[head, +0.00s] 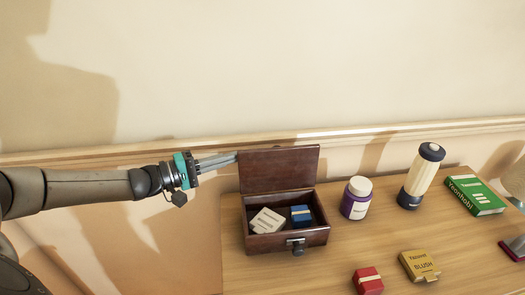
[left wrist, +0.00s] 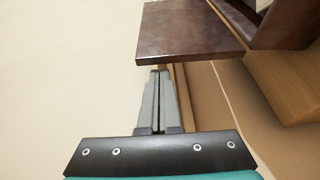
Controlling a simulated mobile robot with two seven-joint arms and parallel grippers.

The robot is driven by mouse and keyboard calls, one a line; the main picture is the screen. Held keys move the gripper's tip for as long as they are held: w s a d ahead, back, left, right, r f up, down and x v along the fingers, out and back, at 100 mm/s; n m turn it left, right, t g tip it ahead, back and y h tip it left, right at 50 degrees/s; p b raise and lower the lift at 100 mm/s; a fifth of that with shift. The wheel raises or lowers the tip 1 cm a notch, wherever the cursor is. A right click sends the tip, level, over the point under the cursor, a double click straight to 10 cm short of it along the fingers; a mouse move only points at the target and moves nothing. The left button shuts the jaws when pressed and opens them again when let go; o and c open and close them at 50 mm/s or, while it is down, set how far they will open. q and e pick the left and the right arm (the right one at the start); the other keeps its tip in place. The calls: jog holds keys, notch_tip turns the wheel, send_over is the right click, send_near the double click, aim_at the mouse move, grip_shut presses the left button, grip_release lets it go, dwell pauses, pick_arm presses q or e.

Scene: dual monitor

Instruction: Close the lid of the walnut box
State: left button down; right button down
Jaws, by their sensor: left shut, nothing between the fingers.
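The walnut box (head: 262,242) stands on the left part of the table with its lid (head: 280,169) raised upright at the back. A pale block and a blue block lie inside the box. My left gripper (head: 236,158) is shut and empty, its fingertips beside the lid's upper left edge. In the left wrist view, the shut fingers (left wrist: 160,76) point toward the edge of the dark lid (left wrist: 190,35). I cannot tell whether they touch it. The latch (head: 297,245) is on the box's front. My right gripper is not in view.
The wooden table (head: 335,247) also holds a purple jar (head: 356,198), a cream and dark bottle (head: 421,177), a green book box (head: 474,195), a yellow box (head: 419,265) and a red box (head: 368,280). A wall with a rail (head: 420,131) runs behind the table.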

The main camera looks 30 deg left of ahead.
aim_at(263, 149)
pick_arm(q)
jog(key=b+x, duration=0.1)
jog(key=x, duration=0.8)
jog(key=shift+w+d, duration=0.15)
jog(key=shift+w, duration=0.15)
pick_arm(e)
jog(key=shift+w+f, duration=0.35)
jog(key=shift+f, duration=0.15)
pick_arm(q)
jog(key=shift+s+d, duration=0.1)
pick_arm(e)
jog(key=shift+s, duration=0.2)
